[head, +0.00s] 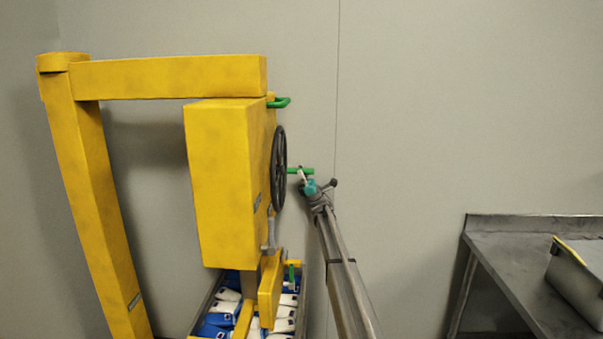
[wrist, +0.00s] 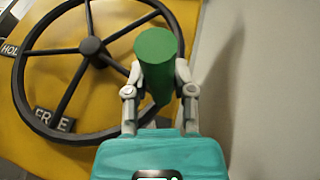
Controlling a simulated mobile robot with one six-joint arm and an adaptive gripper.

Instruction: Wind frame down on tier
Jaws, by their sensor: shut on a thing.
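A black spoked handwheel (head: 279,168) is mounted upright on the right side of a yellow housing (head: 217,180). Its green handle (head: 299,171) sticks out to the right. My gripper (head: 306,180) is shut on this handle. In the wrist view the fingers (wrist: 160,78) press on both sides of the green handle (wrist: 156,48), at the rim of the wheel (wrist: 92,46). A yellow frame part (head: 270,290) hangs below the housing, over a tray of blue and white packs (head: 285,312). Whether it touches the packs I cannot tell.
A yellow post and beam (head: 165,77) carry the housing. A green grip (head: 279,102) sticks out near its top, and a grey lever (head: 269,236) sits below the wheel. The wrist view shows a FREE label (wrist: 53,120). A metal table (head: 510,262) stands right.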

